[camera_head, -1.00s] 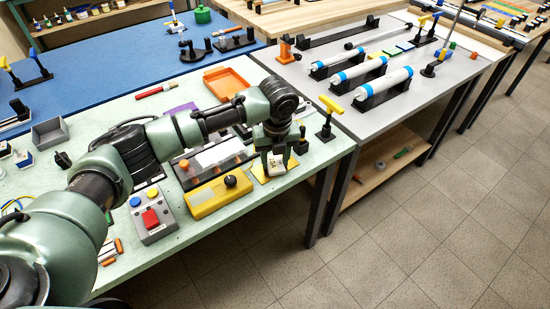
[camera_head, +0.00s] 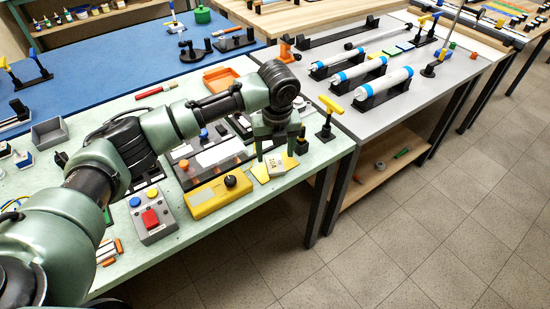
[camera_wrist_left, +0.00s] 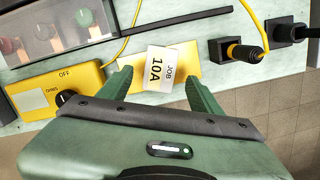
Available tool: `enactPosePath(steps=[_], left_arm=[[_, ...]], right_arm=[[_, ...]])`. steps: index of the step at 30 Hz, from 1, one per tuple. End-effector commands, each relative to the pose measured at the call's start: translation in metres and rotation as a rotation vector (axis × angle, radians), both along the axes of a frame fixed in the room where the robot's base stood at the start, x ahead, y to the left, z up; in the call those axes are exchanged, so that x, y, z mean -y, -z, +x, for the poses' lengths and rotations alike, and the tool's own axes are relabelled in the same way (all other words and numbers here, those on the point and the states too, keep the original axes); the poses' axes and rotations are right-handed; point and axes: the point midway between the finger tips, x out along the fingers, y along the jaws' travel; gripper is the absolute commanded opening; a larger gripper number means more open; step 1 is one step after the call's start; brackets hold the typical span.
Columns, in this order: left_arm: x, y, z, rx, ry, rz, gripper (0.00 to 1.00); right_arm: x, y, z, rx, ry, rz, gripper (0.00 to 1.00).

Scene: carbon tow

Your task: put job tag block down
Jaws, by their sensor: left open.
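The job tag block (camera_head: 274,168) is a small pale block with a white label reading "JOB 10A". It lies on a yellow pad (camera_head: 260,174) near the front right corner of the green bench. In the left wrist view the block (camera_wrist_left: 159,70) lies label up across the yellow pad (camera_wrist_left: 184,72), slightly turned. My left gripper (camera_head: 276,153) is open above it, pointing down, with one finger to each side of the block and a gap on both sides. My right gripper is in neither view.
A yellow meter box (camera_head: 218,194) with a black knob stands left of the pad. A yellow-handled tool (camera_head: 327,117) stands upright in a black holder to the right. The bench's front edge is close by. A grey button box (camera_head: 152,214) sits farther left.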

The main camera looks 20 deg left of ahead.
Motion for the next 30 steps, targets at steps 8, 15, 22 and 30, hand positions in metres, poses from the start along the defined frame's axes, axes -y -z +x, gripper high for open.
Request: enactPosePath(steps=[8, 15, 22, 30], left_arm=[[0.004, -0.059, -0.005, 0.004, 0.001, -0.001, 0.64], [0.005, -0.081, -0.008, 0.000, 0.000, -0.001, 0.64], [0.005, -0.083, -0.009, -0.001, 0.000, 0.000, 0.64], [0.005, -0.083, -0.009, -0.001, -0.001, -0.001, 0.64]], right_arm=[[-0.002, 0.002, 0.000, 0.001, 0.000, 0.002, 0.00], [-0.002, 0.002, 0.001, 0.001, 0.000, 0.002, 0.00], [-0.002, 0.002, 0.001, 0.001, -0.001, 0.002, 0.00], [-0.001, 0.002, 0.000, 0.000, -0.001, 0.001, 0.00]])
